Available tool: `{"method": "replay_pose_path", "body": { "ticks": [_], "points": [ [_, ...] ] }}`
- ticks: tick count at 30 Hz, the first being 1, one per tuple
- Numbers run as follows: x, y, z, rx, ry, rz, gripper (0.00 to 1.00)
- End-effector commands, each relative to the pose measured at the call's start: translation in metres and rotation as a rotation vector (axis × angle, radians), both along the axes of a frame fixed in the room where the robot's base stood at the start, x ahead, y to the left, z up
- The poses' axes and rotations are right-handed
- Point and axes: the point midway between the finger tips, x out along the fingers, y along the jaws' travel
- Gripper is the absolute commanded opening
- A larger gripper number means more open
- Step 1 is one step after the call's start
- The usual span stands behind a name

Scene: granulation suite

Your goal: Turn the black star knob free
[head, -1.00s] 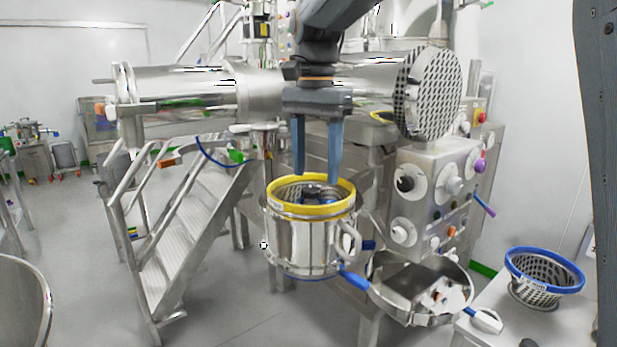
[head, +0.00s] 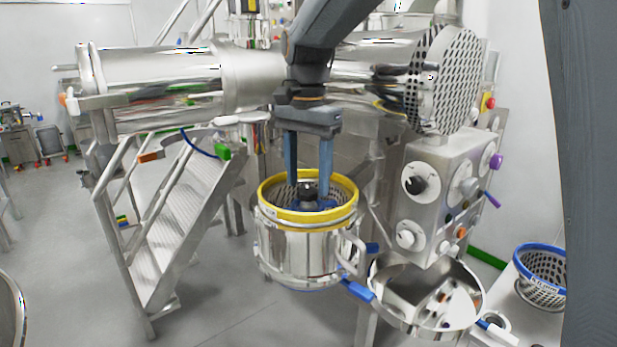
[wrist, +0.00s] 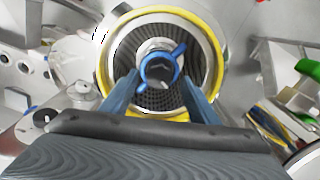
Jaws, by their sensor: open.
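The black star knob (head: 307,189) sits in the middle of the steel pot, inside its yellow rim (head: 337,217). In the wrist view the knob (wrist: 160,68) is dark, with a blue part (wrist: 179,52) around or under it. My gripper (head: 308,204) points down into the pot. Its two blue-grey fingers are apart, one on each side of the knob, with their lower ends inside the rim. In the wrist view the fingertips (wrist: 161,80) lie nearer the lower side of the knob, and I cannot tell whether they touch it.
The steel pot (head: 300,250) has a side handle on its right. A control panel with several knobs (head: 440,195) stands to the right. A steel bowl (head: 385,310) is below it. A blue-rimmed basket (head: 540,275) stands on a table at the far right. Steps (head: 175,210) are at left.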

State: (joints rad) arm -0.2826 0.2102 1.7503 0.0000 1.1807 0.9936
Motion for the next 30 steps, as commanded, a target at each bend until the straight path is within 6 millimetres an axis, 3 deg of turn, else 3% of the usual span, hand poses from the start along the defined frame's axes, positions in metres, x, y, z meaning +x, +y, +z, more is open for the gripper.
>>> {"method": "replay_pose_path", "body": {
  "ticks": [6, 13, 21, 30],
  "points": [
    [0.000, -0.001, -0.014, 0.000, 0.001, -0.002, 0.55],
    [0.000, -0.002, -0.015, -0.001, 0.001, -0.004, 0.55],
    [0.000, -0.002, -0.014, 0.000, 0.000, -0.004, 0.13],
    [0.000, -0.002, -0.014, 0.000, 0.000, 0.035, 0.14]
  ]
}}
